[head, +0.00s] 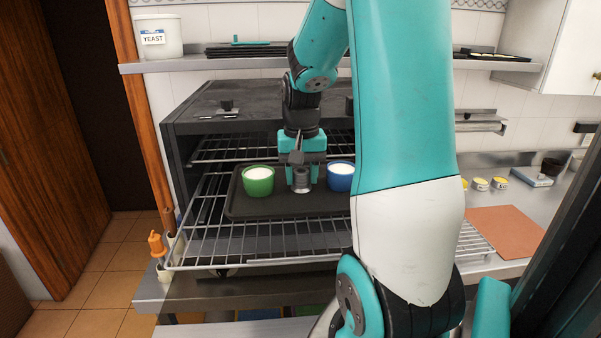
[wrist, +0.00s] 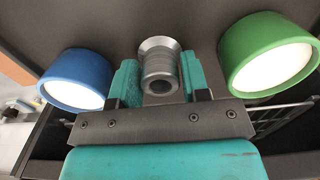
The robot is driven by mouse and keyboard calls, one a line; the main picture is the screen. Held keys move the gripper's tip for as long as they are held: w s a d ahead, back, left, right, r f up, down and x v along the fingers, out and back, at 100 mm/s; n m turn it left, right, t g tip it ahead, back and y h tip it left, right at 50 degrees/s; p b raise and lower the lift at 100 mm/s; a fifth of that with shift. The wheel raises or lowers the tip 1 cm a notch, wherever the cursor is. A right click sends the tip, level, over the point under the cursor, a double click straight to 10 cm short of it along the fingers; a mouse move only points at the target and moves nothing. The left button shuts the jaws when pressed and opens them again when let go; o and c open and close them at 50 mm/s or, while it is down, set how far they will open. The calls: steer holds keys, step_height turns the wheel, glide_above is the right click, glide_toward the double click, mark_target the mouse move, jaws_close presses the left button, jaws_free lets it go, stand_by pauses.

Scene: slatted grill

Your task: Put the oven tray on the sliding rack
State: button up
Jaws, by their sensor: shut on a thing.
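The dark oven tray (head: 240,206) is at the sliding rack (head: 195,246), inside the open front of the oven. It carries a green cup (head: 258,182) and a blue cup (head: 340,177), both with white contents. My gripper (head: 301,180) is between the cups, shut on a grey metal knob-like handle on the tray. In the wrist view the handle (wrist: 158,68) stands between the fingers, with the blue cup (wrist: 76,80) on the left and the green cup (wrist: 268,55) on the right. My arm hides the tray's right part. I cannot tell whether the tray touches the rack.
The oven's black housing (head: 175,140) surrounds the rack, with an upper rack (head: 225,150) above the tray. A shelf (head: 215,62) with flat trays hangs above. Orange-topped utensils (head: 156,243) stand near the rack's left front. A brown board (head: 505,228) lies on the right counter.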

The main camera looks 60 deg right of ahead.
steer(key=b, duration=0.4)
glide_above(301, 224)
steer(key=shift+f, duration=3.35)
steer(key=shift+f+b, duration=1)
steer(key=shift+f, duration=0.45)
steer(key=o, duration=1.2)
steer(key=shift+f, duration=0.1)
step_height(301, 224, up, 9)
steer(key=p, duration=0.8)
